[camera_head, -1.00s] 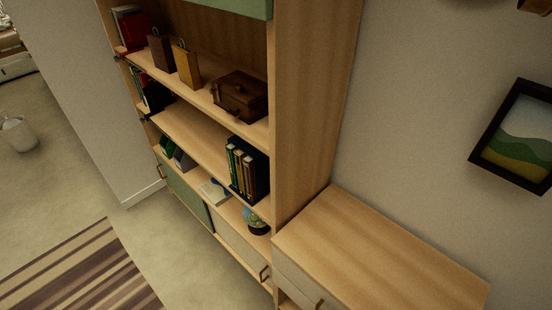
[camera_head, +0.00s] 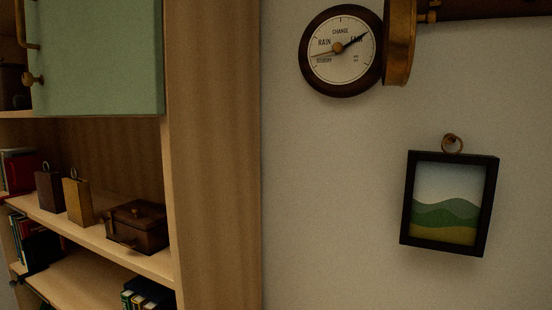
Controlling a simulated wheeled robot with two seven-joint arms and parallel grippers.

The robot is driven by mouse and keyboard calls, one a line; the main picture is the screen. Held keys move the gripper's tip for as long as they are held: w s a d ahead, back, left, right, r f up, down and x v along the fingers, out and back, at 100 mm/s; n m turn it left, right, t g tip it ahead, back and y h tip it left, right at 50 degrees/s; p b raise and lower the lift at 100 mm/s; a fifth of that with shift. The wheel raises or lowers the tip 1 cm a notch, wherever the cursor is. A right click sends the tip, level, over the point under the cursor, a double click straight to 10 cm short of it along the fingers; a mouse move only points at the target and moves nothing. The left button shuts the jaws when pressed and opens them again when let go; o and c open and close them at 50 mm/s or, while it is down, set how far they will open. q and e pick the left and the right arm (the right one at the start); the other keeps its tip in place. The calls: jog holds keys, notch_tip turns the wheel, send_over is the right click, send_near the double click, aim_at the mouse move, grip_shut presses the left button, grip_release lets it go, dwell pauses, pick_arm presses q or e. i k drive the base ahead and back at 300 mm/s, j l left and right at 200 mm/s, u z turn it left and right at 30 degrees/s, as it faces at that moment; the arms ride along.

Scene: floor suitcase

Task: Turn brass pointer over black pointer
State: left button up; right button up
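A round barometer (camera_head: 341,73) with a dark wooden rim hangs on the wall at the top centre of the head view. Its pale dial carries words such as RAIN, CHANGE and FAIR. The black pointer (camera_head: 356,39) points to the upper right, across FAIR. The thin brass pointer (camera_head: 322,54) points left and slightly down, below RAIN. The two pointers lie well apart in angle. A brass knob (camera_head: 337,47) sits at the dial's centre. A round brass cover (camera_head: 399,42) stands swung out at the barometer's right edge, leaving the dial uncovered. Neither gripper is in view.
A framed landscape picture (camera_head: 450,203) hangs from a brass hook at lower right. A tall wooden shelf unit (camera_head: 212,160) with a green door (camera_head: 98,60) fills the left. A dark wooden piece (camera_head: 480,8) juts in at top right. The wall below the barometer is bare.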

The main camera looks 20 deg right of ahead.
aim_at(337, 47)
jog(key=l+z, duration=0.2)
jog(key=z, duration=0.15)
jog(key=i+l+z, duration=0.1)
jog(key=z, duration=0.25)
jog(key=i+l+z, duration=0.1)
jog(key=l+z, duration=0.2)
